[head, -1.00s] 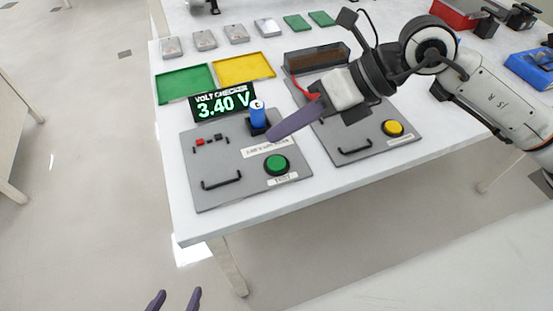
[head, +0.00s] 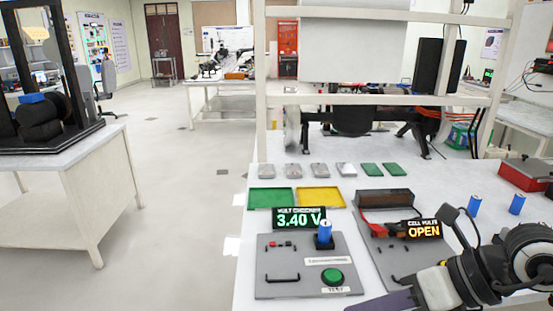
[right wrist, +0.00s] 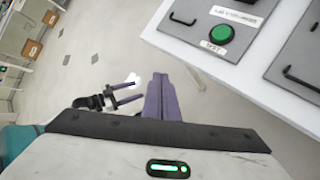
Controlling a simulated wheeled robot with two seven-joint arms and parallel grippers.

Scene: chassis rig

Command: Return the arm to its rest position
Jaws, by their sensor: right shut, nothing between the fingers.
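My right gripper (head: 385,301) is low in the head view, in front of the right-hand panel and partly cut off by the bottom edge. In the right wrist view its purple fingers (right wrist: 161,97) are together with nothing between them, off the table's front edge. My left gripper (right wrist: 127,91) shows only in the right wrist view, beside the right fingers. Its two purple fingers are apart and it looks empty. A blue cell (head: 325,231) stands upright in the volt checker (head: 290,288), whose display (head: 299,218) reads 3.40 V.
A green tray (head: 271,205) and a yellow tray (head: 320,205) lie behind the checker. The right-hand panel's display (head: 416,230) reads OPEN. Two blue cells (head: 474,205) (head: 517,204) stand at the right. Shelf posts (head: 262,90) rise behind. Floor at left (head: 180,215) is clear.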

